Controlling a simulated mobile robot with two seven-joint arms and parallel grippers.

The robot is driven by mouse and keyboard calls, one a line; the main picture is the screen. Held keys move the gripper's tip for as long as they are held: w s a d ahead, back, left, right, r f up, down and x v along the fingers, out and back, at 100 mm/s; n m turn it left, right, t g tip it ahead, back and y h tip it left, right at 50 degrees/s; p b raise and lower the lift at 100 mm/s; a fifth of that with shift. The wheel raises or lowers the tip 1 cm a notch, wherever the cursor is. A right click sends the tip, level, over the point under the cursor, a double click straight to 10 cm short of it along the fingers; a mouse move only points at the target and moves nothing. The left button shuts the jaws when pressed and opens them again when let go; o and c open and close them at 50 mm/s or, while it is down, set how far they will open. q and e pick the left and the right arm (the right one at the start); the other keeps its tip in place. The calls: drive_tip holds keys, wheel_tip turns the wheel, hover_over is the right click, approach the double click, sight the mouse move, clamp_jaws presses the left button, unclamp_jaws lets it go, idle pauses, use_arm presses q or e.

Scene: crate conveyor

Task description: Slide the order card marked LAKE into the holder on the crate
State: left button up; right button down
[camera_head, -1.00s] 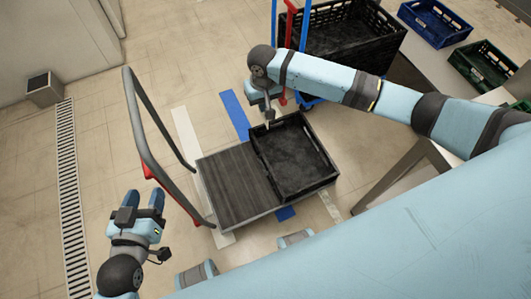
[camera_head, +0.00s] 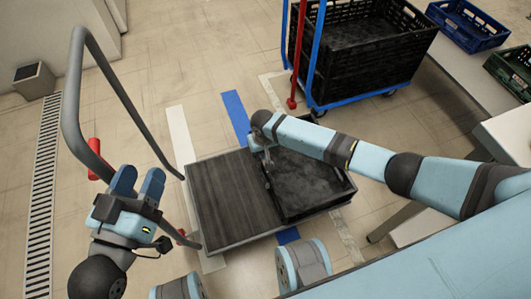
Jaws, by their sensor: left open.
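A black open crate (camera_head: 320,207) stands on the right part of a low cart with a dark ribbed deck (camera_head: 228,200). My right gripper (camera_head: 268,182) points down at the crate's left side, partly hidden by its own wrist. I cannot tell whether it is open or shut, or whether it holds anything. My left gripper (camera_head: 138,180) is open and empty at the lower left, in front of the cart's grey handle. No LAKE card and no card holder can be made out.
The cart's grey handle (camera_head: 105,80) rises at the left. A blue trolley (camera_head: 360,103) with stacked black crates (camera_head: 350,75) stands behind. A blue crate (camera_head: 468,25) and a green crate (camera_head: 512,70) are on the right.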

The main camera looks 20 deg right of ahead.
drive_tip(key=shift+f+b, duration=1.45)
drive_tip(key=shift+b, duration=0.25)
drive_tip(key=shift+f+b, duration=0.3)
drive_tip(key=shift+b, duration=0.05)
drive_tip(key=shift+f+b, duration=0.75)
drive_tip(key=shift+b, duration=0.2)
drive_tip(key=shift+f, duration=0.35)
drive_tip(key=shift+f+b, duration=0.55)
drive_tip(key=shift+f, duration=0.75)
use_arm(q)
drive_tip(key=shift+w+a+f+m+g, duration=0.15)
drive_tip(key=shift+w+f+m, duration=0.3)
drive_tip(key=shift+f, duration=0.35)
drive_tip(key=shift+w+a+f+m+g, duration=0.15)
drive_tip(key=shift+w+f+m, duration=0.1)
drive_tip(key=shift+f+m, duration=0.45)
drive_tip(key=shift+w+a+f+m+g, duration=0.15)
drive_tip(key=shift+w+f+m, duration=0.2)
drive_tip(key=shift+f, duration=0.55)
use_arm(e)
drive_tip(key=shift+f, duration=0.6)
use_arm(q)
drive_tip(key=shift+s+f, duration=0.1)
use_arm(e)
drive_tip(key=c, duration=1.3)
unclamp_jaws()
